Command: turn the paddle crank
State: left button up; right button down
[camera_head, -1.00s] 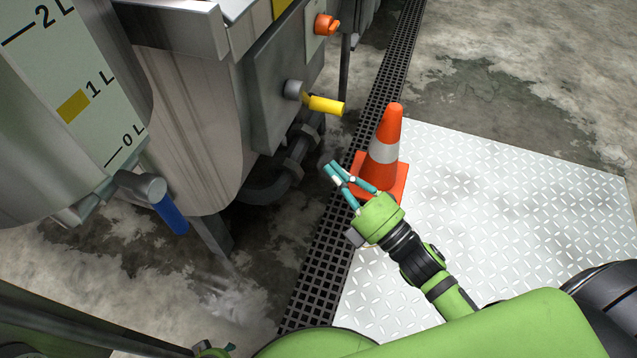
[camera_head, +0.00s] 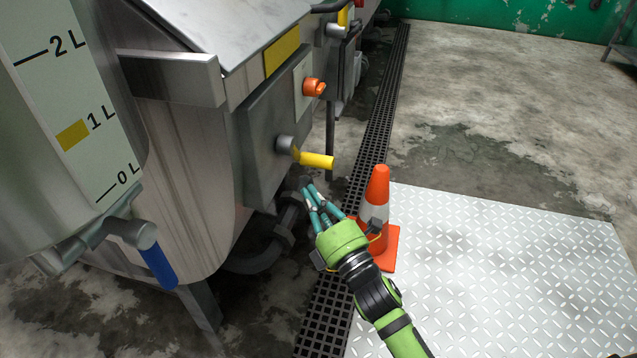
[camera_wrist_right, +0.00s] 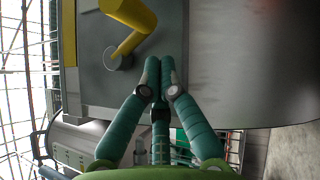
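The paddle crank has a yellow handle (camera_head: 316,160) on a grey hub (camera_head: 286,144), on the steel panel of the vat. The handle points to the right in the head view. In the right wrist view the yellow crank (camera_wrist_right: 130,42) lies up and left of the fingertips. My right gripper (camera_head: 310,190) is just below the crank in the head view, apart from it. Its teal fingers (camera_wrist_right: 160,62) are closed together with nothing between them. My left gripper is not in view.
An orange knob (camera_head: 314,88) sits above the crank. A blue-handled valve (camera_head: 158,265) is at the left. An orange traffic cone (camera_head: 378,188) stands close beside my right gripper, by the drain grate (camera_head: 378,115). The tread plate (camera_head: 500,270) at right is open.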

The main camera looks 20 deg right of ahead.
aim_at(310, 155)
jog(key=shift+w+d+r, duration=0.3)
jog(key=shift+w+d, duration=0.2)
jog(key=shift+w, duration=0.05)
jog(key=shift+w+d+r, duration=0.3)
jog(key=shift+w+d, duration=0.15)
jog(key=shift+w, duration=0.1)
